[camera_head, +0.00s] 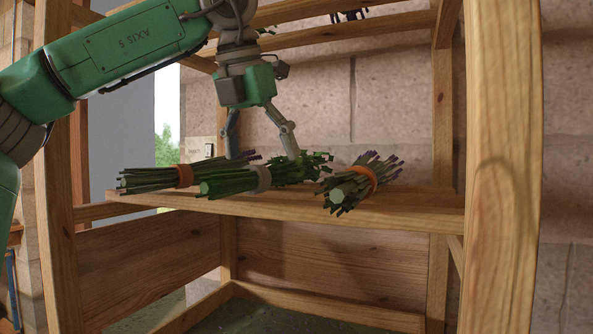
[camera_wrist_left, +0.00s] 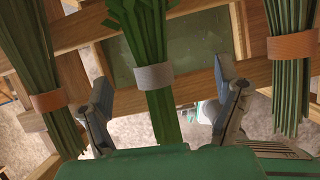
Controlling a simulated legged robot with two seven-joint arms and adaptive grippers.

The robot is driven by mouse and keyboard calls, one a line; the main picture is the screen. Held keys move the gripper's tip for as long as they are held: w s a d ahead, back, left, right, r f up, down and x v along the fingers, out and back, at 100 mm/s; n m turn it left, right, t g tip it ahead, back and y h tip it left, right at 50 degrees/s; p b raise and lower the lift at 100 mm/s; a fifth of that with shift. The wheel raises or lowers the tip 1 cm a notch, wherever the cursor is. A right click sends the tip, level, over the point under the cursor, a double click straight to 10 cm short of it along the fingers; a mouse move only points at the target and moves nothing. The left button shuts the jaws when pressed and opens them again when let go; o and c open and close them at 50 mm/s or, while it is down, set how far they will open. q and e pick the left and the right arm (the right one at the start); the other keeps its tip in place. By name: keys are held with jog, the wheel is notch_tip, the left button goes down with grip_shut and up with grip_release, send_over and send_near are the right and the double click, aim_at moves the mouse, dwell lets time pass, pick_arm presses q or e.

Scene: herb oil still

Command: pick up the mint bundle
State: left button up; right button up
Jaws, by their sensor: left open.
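The mint bundle (camera_head: 232,182), bright green with a grey band, lies on the wooden shelf between two purple-tipped bundles. In the left wrist view the mint bundle (camera_wrist_left: 142,38) runs up the middle, its grey band just beyond my fingers. My left gripper (camera_head: 262,156) points down over the mint bundle with its fingers spread. In the left wrist view the left gripper (camera_wrist_left: 164,88) has one finger on each side of the bundle, with gaps visible. It is open and holds nothing. My right gripper is not in view.
A purple-tipped bundle (camera_head: 152,178) with an orange band lies close on the left; another (camera_head: 352,184) lies to the right. The wooden shelf (camera_head: 420,207) has bare room at its right end. Rack posts (camera_head: 500,170) and upper rails surround the arm.

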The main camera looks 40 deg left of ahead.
aim_at(277, 156)
pick_arm(q)
jog(key=w+a, duration=0.1)
jog(key=w, duration=0.1)
jog(key=w+a, duration=0.1)
jog(key=w, duration=0.1)
jog(key=w+a+p, duration=0.1)
jog(key=w, duration=0.2)
jog(key=shift+a+f, duration=0.3)
jog(key=shift+a, duration=0.1)
jog(key=shift+w, duration=0.2)
jog(key=shift+w+d+r, duration=0.2)
jog(key=shift+w+d, duration=0.05)
jog(key=shift+w, duration=0.05)
jog(key=x, duration=0.4)
jog(key=shift+d+f+b, duration=0.1)
jog(key=shift+d+b, duration=0.2)
jog(key=shift+d, duration=0.05)
jog(key=shift+w+a+f, duration=0.15)
jog(key=shift+f, duration=0.2)
jog(key=shift+a+f, duration=0.15)
jog(key=shift+a, duration=0.35)
jog(key=shift+d, duration=0.1)
jog(key=c, duration=1.2)
jog(key=shift+d, duration=0.15)
jog(key=shift+c, duration=1.1)
jog(key=shift+d, duration=0.2)
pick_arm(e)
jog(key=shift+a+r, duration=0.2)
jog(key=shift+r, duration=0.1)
